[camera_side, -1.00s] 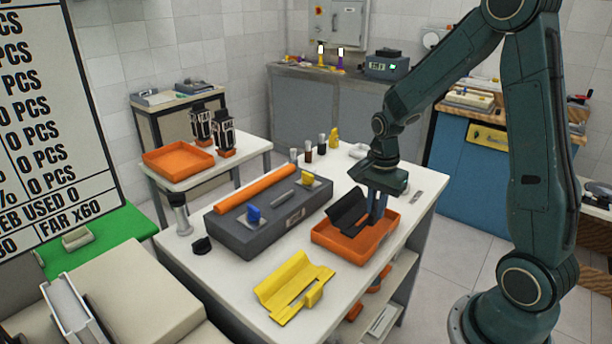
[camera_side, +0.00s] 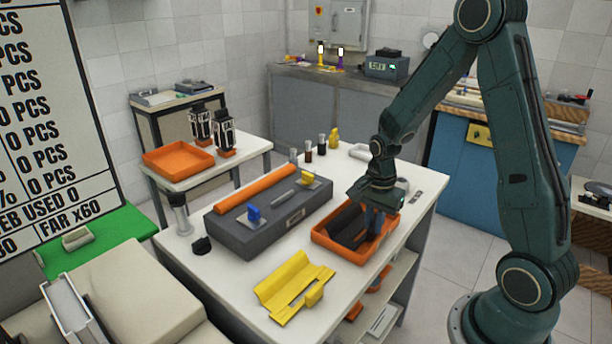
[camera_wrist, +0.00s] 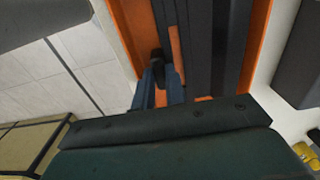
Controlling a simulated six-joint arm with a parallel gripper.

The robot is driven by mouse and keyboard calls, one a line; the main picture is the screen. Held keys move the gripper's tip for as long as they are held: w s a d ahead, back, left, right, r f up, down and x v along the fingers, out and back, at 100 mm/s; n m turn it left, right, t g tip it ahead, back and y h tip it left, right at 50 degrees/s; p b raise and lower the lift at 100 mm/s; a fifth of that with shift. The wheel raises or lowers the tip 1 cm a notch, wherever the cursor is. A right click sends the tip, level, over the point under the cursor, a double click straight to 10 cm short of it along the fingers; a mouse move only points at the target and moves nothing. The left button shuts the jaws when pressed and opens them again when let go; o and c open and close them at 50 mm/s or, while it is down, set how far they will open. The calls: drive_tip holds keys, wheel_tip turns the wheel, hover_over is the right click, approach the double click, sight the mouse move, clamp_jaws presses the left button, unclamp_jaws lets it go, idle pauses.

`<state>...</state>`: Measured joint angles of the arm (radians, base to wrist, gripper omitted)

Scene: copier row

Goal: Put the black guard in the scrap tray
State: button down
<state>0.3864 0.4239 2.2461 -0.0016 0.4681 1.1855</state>
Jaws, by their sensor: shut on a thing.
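The black guard (camera_side: 346,222) lies down inside the orange scrap tray (camera_side: 337,252) on the white table. In the wrist view the guard (camera_wrist: 205,45) runs lengthwise between the tray's orange walls (camera_wrist: 257,45). My gripper (camera_side: 373,228) reaches down into the right part of the tray. Its blue fingers (camera_wrist: 160,76) are shut on a small dark grip of the guard. The guard's underside and its exact contact with the tray floor are hidden.
A yellow guard (camera_side: 293,287) lies in front of the tray. A dark grey block (camera_side: 268,219) with an orange roller (camera_side: 256,188) stands left of it. Another orange tray (camera_side: 178,159) is on the back table.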

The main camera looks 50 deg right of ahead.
drive_tip(key=shift+f, duration=0.1)
drive_tip(key=c, duration=1.7)
unclamp_jaws()
wheel_tip(320, 180, up, 12)
drive_tip(key=shift+r, duration=0.15)
drive_tip(key=shift+s+a+r+n+t, duration=0.95)
drive_tip(key=shift+s+a+r+n, duration=1.1)
drive_tip(key=shift+n, duration=0.95)
drive_tip(key=shift+s+a+r+n+t, duration=0.9)
drive_tip(key=shift+s+a+r+n, duration=0.6)
drive_tip(key=shift+s+a+n, duration=1.1)
drive_tip(key=shift+s+a+r+n+t, duration=0.95)
drive_tip(key=shift+s+a+r+n, duration=1.25)
drive_tip(key=shift+n, duration=1.2)
